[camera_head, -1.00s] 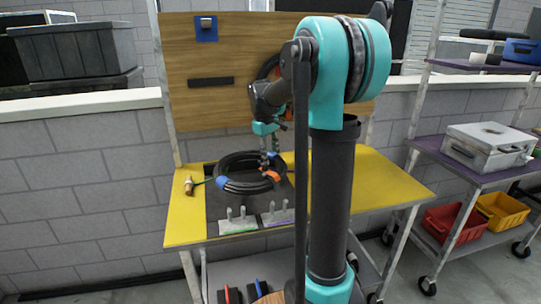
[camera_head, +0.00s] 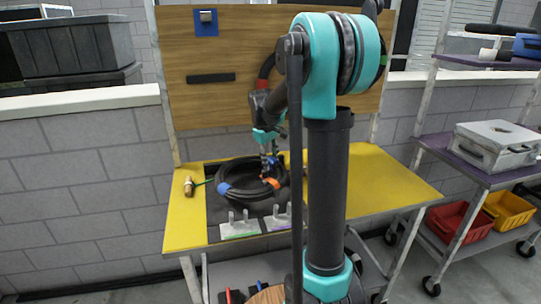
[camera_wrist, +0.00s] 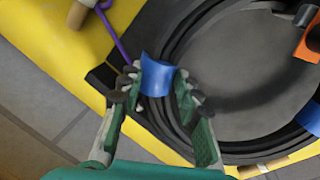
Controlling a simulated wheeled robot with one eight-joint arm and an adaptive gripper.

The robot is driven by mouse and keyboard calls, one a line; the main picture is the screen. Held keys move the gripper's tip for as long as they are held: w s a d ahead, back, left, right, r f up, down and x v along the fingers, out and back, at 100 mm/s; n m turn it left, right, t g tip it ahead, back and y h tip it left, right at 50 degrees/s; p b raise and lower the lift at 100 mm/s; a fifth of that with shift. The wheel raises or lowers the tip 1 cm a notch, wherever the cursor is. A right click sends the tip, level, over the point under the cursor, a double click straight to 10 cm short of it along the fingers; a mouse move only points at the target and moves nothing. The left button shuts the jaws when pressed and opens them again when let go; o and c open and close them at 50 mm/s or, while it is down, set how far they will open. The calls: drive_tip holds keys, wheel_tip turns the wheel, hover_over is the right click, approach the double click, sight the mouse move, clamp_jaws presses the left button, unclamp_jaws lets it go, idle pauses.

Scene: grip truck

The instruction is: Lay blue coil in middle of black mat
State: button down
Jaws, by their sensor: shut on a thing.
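The coil (camera_head: 222,180) is a black ring of hose with blue and orange bands. It lies low over the black mat (camera_head: 222,213) in the middle of the yellow table; I cannot tell whether it fully touches the mat. My gripper (camera_head: 268,168) reaches down at the coil's right side, near an orange band. In the wrist view my gripper (camera_wrist: 157,84) has its fingers on both sides of a blue band (camera_wrist: 154,72) of the coil (camera_wrist: 178,40), shut on it. My arm hides the area right of the coil.
A tool with a brown handle (camera_head: 189,187) lies on the yellow table (camera_head: 385,190) left of the mat. Grey upright holders (camera_head: 238,226) stand at the mat's front edge. A wooden board (camera_head: 215,110) rises behind. A shelf with bins (camera_head: 450,217) stands to the right.

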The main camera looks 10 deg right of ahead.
drive_tip(key=shift+s+a+x, duration=0.1)
drive_tip(key=shift+a+x, duration=0.1)
drive_tip(key=shift+x, duration=0.9)
drive_tip(key=shift+s+a+x, duration=0.15)
drive_tip(key=shift+a+x, duration=0.05)
drive_tip(key=shift+x, duration=0.9)
drive_tip(key=shift+f, duration=0.1)
drive_tip(key=c, duration=1)
unclamp_jaws()
drive_tip(key=v, duration=1.2)
drive_tip(key=shift+d, duration=0.1)
